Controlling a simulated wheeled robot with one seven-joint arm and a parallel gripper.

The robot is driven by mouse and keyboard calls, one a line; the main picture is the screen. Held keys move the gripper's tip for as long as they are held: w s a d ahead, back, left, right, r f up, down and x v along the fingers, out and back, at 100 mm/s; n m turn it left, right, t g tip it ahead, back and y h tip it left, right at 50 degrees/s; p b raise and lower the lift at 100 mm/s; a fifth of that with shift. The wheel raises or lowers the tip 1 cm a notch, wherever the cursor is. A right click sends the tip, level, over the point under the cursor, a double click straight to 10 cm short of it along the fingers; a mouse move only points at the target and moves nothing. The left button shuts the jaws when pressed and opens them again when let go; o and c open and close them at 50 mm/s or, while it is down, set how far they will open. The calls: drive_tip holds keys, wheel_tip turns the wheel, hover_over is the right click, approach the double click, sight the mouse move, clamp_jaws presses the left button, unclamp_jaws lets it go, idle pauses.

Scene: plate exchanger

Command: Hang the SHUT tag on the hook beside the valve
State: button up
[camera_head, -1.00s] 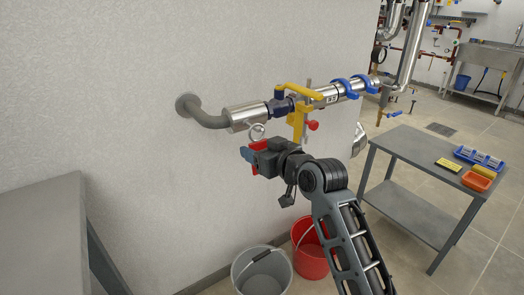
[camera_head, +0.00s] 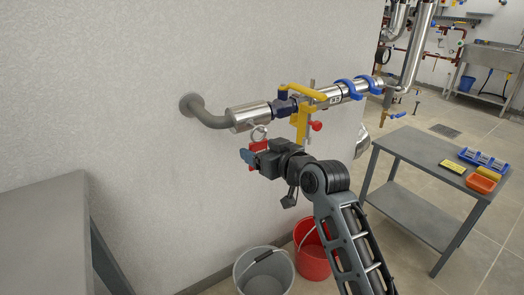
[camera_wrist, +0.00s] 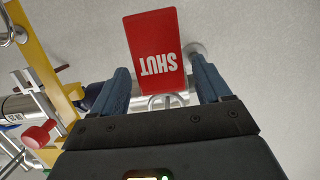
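The red SHUT tag (camera_wrist: 155,52) shows its white lettering upside down in the wrist view. In the head view the tag (camera_head: 258,147) is just below a metal ring-shaped hook (camera_head: 258,132) under the pipe. The hook (camera_wrist: 154,101) shows at the tag's edge in the wrist view; the tag appears to hang there, though the contact is partly hidden. My gripper (camera_wrist: 163,85) is open, its blue fingers apart on either side of the tag with a gap at the right finger. The valve (camera_head: 284,103) with its yellow handle is right of the hook.
A yellow bracket with a red knob (camera_head: 316,126) stands close right of my gripper. A grey bucket (camera_head: 263,272) and a red bucket (camera_head: 312,256) are on the floor below. A grey table (camera_head: 420,160) with trays is at right, a grey bench (camera_head: 42,225) at left.

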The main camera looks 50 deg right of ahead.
drive_tip(key=shift+o, duration=1)
drive_tip(key=v, duration=0.8)
drive_tip(key=s+a+f+p, duration=0.2)
drive_tip(key=s+a+f, duration=0.35)
drive_tip(key=a, duration=0.25)
drive_tip(key=s+a+r+n+y+p, duration=0.1)
drive_tip(key=s+a, duration=0.5)
drive_tip(key=s, duration=0.6)
drive_tip(key=s+a+r+n+y+p, duration=0.2)
drive_tip(key=s+a, duration=0.5)
drive_tip(key=s, duration=0.6)
drive_tip(key=shift+s+r+y, duration=0.2)
drive_tip(key=shift+r+y, duration=0.15)
drive_tip(key=shift+y, duration=0.25)
